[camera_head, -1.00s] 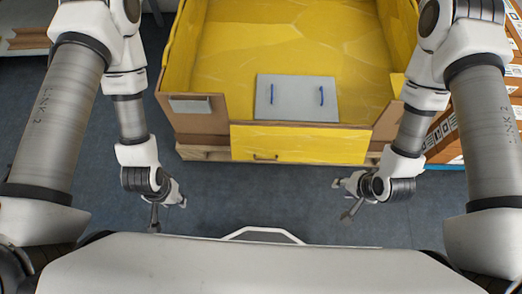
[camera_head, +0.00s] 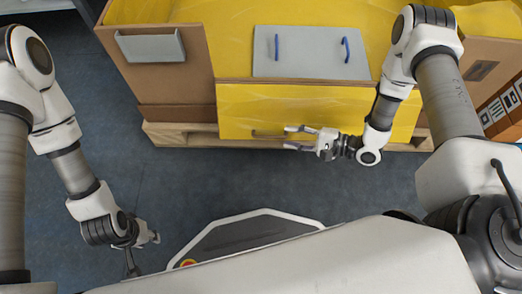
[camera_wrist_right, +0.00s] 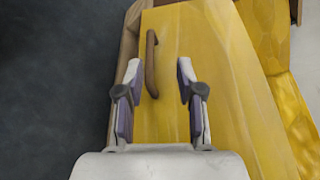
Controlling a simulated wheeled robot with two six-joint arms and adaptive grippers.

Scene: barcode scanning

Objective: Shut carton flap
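The carton (camera_head: 175,75) is a large brown box with a yellow lining, open at the top. Its yellow front flap (camera_head: 345,112) hangs down on the near side and fills much of the right wrist view (camera_wrist_right: 205,85). A brown handle (camera_wrist_right: 151,62) is on the flap, near its lower edge in the head view (camera_head: 268,133). My right gripper (camera_head: 290,138) is open and points left, close to the handle. In the right wrist view its fingers (camera_wrist_right: 160,68) lie either side of the handle's near end, with no visible grip. My left gripper (camera_head: 143,252) is open and empty above the floor.
A grey panel (camera_head: 312,65) with two blue handles lies behind the flap. A grey pocket (camera_head: 150,47) is on the carton's left part. A wooden pallet (camera_head: 185,133) is under the carton. Printed boxes (camera_head: 502,108) stand at right. The blue-grey floor is clear.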

